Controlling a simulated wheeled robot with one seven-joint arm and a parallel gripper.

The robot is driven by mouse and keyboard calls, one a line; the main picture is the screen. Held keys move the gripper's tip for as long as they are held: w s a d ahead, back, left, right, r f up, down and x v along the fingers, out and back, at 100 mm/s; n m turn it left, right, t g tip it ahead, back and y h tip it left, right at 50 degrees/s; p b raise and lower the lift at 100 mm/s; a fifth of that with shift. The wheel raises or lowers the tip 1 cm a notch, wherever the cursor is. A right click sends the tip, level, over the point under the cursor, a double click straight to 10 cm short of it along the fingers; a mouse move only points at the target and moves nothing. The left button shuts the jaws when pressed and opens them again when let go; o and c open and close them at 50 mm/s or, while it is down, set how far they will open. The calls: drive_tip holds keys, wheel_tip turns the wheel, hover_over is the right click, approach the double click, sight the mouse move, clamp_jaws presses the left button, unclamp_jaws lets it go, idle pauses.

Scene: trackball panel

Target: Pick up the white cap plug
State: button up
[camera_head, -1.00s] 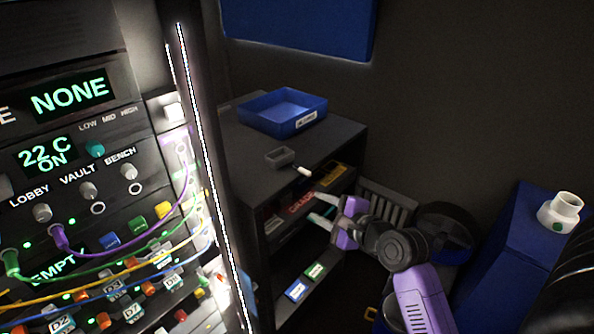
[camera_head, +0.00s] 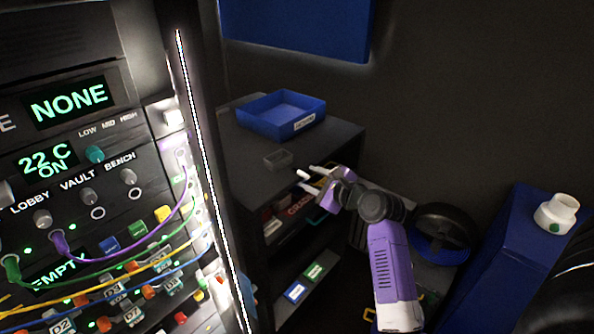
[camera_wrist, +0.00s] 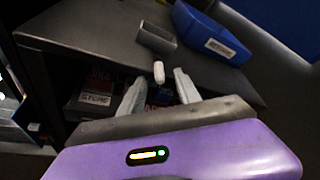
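The small white cap plug (camera_head: 302,174) lies at the front edge of the dark cabinet top, beside a small grey open holder (camera_head: 278,160). In the wrist view the white plug (camera_wrist: 159,72) shows just beyond and between my fingertips. My gripper (camera_head: 308,178) is open and close to the plug, coming from the right. In the wrist view my gripper (camera_wrist: 159,79) has two pale fingers spread apart with nothing held between them. I cannot tell the exact gap between the fingers and the plug.
A blue labelled tray (camera_head: 283,116) sits at the back of the cabinet top (camera_head: 240,150). Open shelves with boxes lie below the edge. A panel with cables (camera_head: 110,210) stands left. A white fitting (camera_head: 557,213) stands on a blue box (camera_head: 505,262) at right.

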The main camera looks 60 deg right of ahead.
drive_tip(key=shift+w, duration=0.1)
clamp_jaws()
idle(0.3)
wheel_tip(320, 180, up, 20)
drive_tip(key=shift+p, duration=0.45)
